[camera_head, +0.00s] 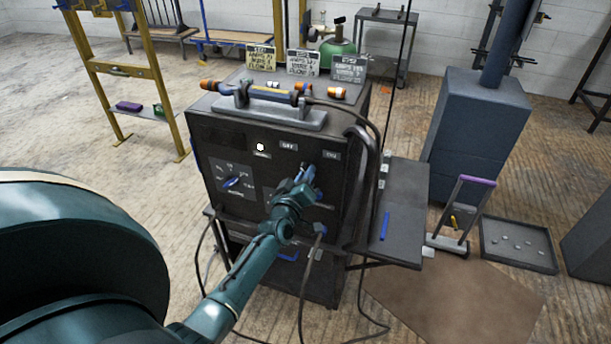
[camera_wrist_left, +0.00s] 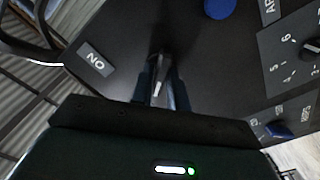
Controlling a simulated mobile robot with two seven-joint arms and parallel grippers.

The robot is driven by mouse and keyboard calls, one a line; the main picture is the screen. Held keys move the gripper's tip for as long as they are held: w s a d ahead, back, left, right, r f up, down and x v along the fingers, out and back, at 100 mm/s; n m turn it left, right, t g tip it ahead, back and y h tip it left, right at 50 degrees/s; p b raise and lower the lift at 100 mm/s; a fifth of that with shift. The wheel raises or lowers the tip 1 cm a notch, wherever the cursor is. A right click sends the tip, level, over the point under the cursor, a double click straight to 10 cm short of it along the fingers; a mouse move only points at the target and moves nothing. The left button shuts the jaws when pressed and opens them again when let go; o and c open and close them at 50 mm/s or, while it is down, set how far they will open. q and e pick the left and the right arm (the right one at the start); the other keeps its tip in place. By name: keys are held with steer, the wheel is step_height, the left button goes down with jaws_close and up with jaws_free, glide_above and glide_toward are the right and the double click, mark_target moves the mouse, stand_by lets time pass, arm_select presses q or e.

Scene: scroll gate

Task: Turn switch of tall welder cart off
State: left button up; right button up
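The tall welder cart (camera_head: 270,140) is a dark box with a handle on top, in the middle of the head view. Its front has an OFF label (camera_head: 288,146) and an ON label (camera_head: 331,155). My left gripper (camera_head: 305,178) is at the front panel, just below these labels, and hides the switch there. In the left wrist view, a narrow grey switch lever (camera_wrist_left: 160,72) stands between the fingertips of my left gripper (camera_wrist_left: 162,88), with the ON label (camera_wrist_left: 97,59) to its left. I cannot tell whether the fingers press on it. My right gripper is out of view.
A blue-pointer dial (camera_head: 233,183) is left of my gripper on the panel. A cable (camera_head: 365,120) hangs along the cart's right side, by a side shelf (camera_head: 400,225). A blue-grey cabinet (camera_head: 475,135) and a shallow tray (camera_head: 518,243) stand to the right.

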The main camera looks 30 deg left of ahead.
arm_select(q)
steer(key=o, duration=0.3)
steer(key=shift+o, duration=0.2)
steer(key=v, duration=1.3)
steer(key=shift+d, duration=0.1)
